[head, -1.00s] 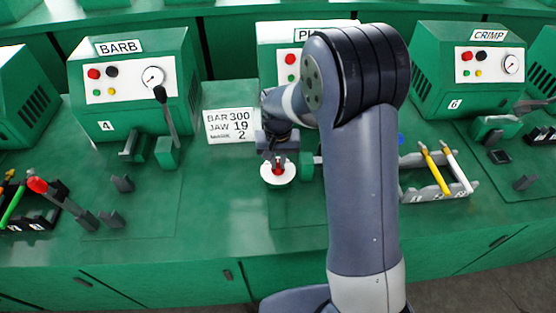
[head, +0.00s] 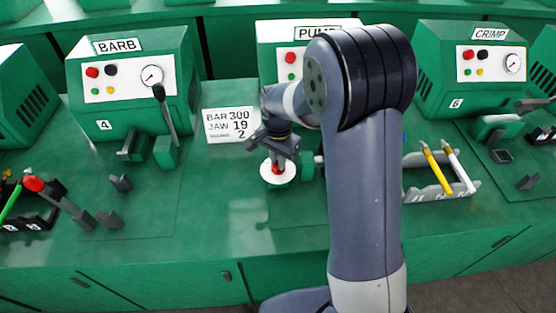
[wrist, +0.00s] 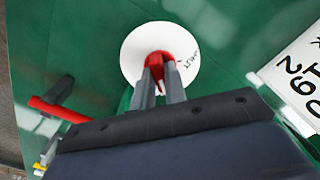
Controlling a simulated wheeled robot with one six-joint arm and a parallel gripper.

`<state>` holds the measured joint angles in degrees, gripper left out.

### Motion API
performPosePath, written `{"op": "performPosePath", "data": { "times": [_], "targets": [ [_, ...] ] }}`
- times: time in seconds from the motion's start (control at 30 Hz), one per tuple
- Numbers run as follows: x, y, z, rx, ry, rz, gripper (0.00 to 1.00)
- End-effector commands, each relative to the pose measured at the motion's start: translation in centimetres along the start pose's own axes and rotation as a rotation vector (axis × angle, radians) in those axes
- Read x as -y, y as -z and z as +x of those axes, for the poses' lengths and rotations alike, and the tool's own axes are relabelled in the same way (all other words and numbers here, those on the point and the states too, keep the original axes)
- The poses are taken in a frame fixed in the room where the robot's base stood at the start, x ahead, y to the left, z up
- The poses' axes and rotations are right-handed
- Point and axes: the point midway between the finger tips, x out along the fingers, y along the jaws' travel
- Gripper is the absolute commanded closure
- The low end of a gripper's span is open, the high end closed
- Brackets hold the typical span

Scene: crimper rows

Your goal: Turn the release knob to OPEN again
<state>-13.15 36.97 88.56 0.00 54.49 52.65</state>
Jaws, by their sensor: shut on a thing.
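The release knob is a red knob (wrist: 158,62) on a white round dial (wrist: 134,45), on the green bench. In the head view the white dial (head: 268,176) shows below my gripper (head: 277,166). In the wrist view the two grey fingers of my gripper (wrist: 160,80) reach down and are shut on the red knob.
The PUMP machine (head: 284,45) stands behind, partly hidden by my arm. A rack (head: 432,190) with yellow and white tools is at right.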

Motion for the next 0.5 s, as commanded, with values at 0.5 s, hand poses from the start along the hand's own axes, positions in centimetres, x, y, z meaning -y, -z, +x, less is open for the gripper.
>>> {"op": "performPosePath", "data": {
  "times": [0.5],
  "targets": [
    [0.05,0.04,-0.09,-0.001,0.002,0.109,1.00]
  ]
}}
